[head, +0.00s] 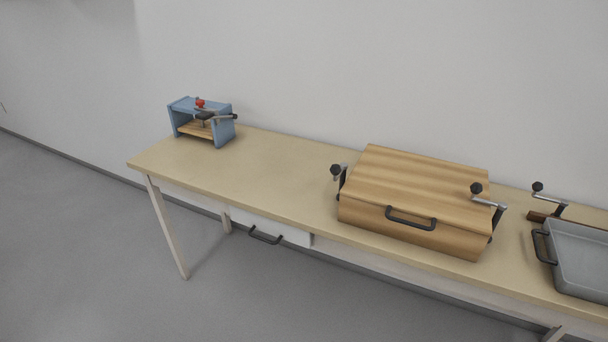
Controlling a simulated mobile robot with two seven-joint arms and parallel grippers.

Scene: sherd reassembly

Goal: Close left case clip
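A wooden case (420,188) with a sloped lid stands on the table, its lid down. A black handle (411,218) is on its front. The left case clip (339,176) is a metal lever with a dark knob at the case's left side, and it sticks up. A similar right clip (489,202) with a dark knob stands up at the right front of the case. I cannot tell whether either clip is latched. Neither of my grippers shows in the head view.
The long table (280,168) runs along the wall. A blue press-like device (206,121) with a red knob stands at its left end. A grey tray (582,262) and another knobbed lever (549,200) are at the right. A white drawer (270,226) hangs below. The tabletop left of the case is clear.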

